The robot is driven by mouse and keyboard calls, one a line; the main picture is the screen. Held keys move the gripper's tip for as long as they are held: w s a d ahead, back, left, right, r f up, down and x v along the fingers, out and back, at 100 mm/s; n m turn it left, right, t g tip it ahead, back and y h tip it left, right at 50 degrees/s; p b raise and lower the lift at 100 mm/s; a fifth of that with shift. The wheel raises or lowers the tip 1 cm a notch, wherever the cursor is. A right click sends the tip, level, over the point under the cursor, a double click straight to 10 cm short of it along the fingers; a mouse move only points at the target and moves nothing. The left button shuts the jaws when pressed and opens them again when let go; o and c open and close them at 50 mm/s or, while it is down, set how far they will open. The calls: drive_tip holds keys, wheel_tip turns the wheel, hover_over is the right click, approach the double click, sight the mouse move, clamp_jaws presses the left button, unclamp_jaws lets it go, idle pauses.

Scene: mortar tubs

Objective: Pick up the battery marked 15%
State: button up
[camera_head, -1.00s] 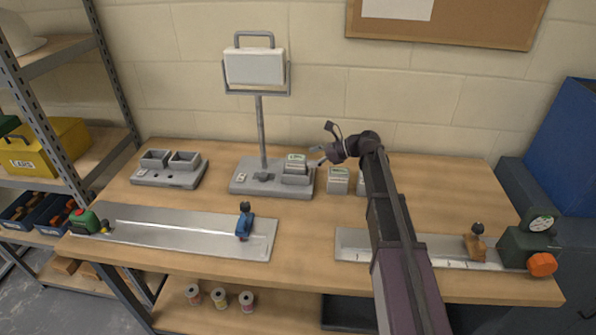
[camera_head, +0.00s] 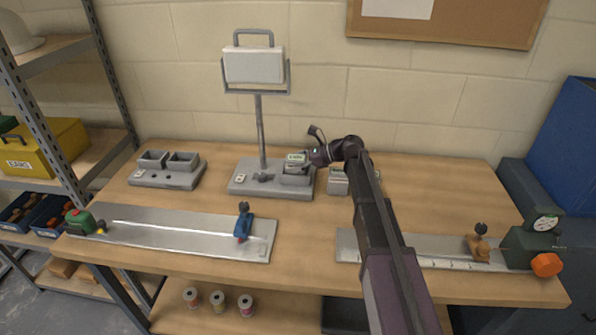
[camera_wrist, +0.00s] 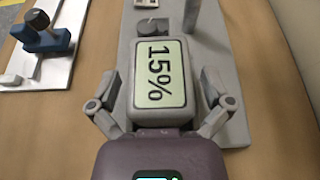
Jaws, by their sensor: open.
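The battery marked 15% (camera_wrist: 160,75) fills the middle of the wrist view, its pale green label facing the camera. In the head view the battery (camera_head: 296,158) sits in the grey base of the lamp stand (camera_head: 243,180). My gripper (camera_wrist: 159,97) is open, with one finger on each side of the battery's near part. Whether the fingers touch it I cannot tell. In the head view my gripper (camera_head: 309,161) is at the battery's right side, its fingertips partly hidden.
Another battery block (camera_head: 338,182) stands on the bench just right of the stand. A two-bay grey charger (camera_head: 168,170) is at the left. Metal plates with a blue clamp (camera_head: 243,224) and a brown clamp (camera_head: 478,243) lie in front. The lamp's post (camera_head: 261,130) rises behind the battery.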

idle(0.5)
drive_tip(key=c, duration=1.2)
drive_tip(key=shift+c, duration=0.2)
